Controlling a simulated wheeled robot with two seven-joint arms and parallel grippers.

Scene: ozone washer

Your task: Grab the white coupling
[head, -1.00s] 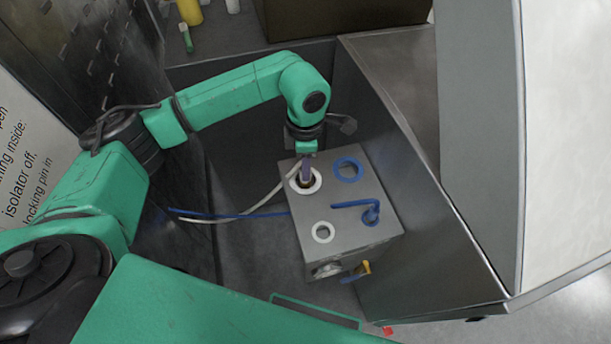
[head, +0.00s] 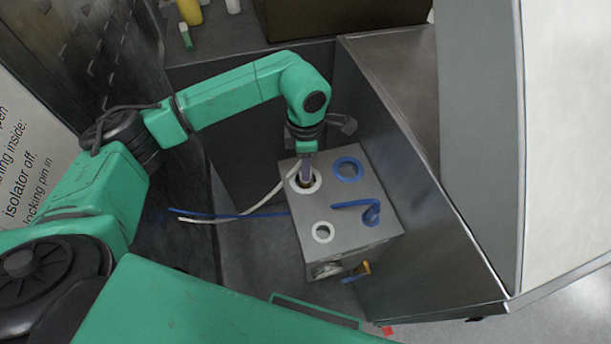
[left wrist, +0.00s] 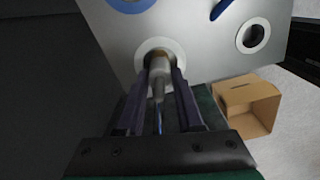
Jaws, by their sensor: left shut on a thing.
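A grey metal box (head: 345,205) carries a larger white ring port (head: 316,185) on its top. My left gripper (head: 306,179) points down over this port, its fingertips at the ring's opening. In the left wrist view the gripper (left wrist: 160,82) is shut on a pale, tan-grey cylindrical piece, which I take for the white coupling (left wrist: 159,66). Its far end sits at the opening of the white ring (left wrist: 174,47). In the head view the fingers hide most of the coupling. My right gripper is not in view.
A metal wall (head: 440,220) stands close on the right. An open cardboard box (left wrist: 248,105) appears in the wrist view.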

